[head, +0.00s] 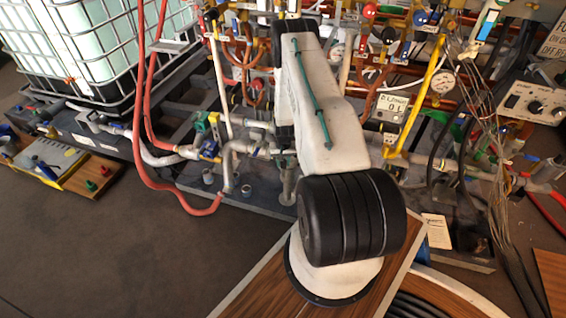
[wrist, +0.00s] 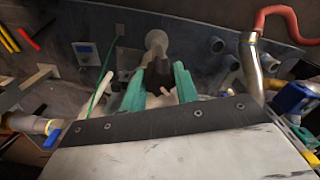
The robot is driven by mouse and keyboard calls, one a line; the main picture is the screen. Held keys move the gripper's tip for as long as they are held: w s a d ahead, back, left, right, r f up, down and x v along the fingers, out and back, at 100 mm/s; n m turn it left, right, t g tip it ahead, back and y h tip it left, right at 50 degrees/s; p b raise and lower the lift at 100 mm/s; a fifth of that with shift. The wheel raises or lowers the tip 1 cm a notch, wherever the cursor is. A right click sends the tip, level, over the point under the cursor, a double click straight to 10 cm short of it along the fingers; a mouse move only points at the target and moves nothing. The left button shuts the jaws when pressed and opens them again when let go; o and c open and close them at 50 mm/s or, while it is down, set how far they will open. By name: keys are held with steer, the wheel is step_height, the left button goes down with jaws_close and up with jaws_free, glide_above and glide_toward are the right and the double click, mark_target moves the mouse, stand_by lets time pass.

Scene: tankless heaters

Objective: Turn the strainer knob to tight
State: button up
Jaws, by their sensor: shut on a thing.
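In the wrist view the two green fingers of my gripper (wrist: 158,88) stand on either side of a dark knob-like piece, which I take as the strainer knob (wrist: 158,70). The gripper is shut on it. A grey round fitting (wrist: 156,42) shows just beyond the knob. Any tight mark or pointer on the knob is too dark and small to read. In the head view my arm hides most of the knob and gripper; only a bit of green finger (head: 284,160) shows beside the arm.
Grey pipes with a blue-handled valve (head: 210,150) lie left of my gripper. A red hose (head: 150,120) loops down there. A gauge box (head: 392,108), yellow pipe (head: 423,95) and hanging wires (head: 488,140) crowd the right. The floor (head: 90,240) at lower left is clear.

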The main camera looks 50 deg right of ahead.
mark_target(284, 161)
steer(key=m, duration=0.4)
steer(key=shift+m, duration=0.3)
steer(key=m, duration=0.4)
steer(key=shift+s+d+m, duration=0.1)
steer(key=shift+m, duration=0.2)
steer(key=o, duration=1)
step_height(284, 161, up, 8)
steer(key=shift+f, duration=0.1)
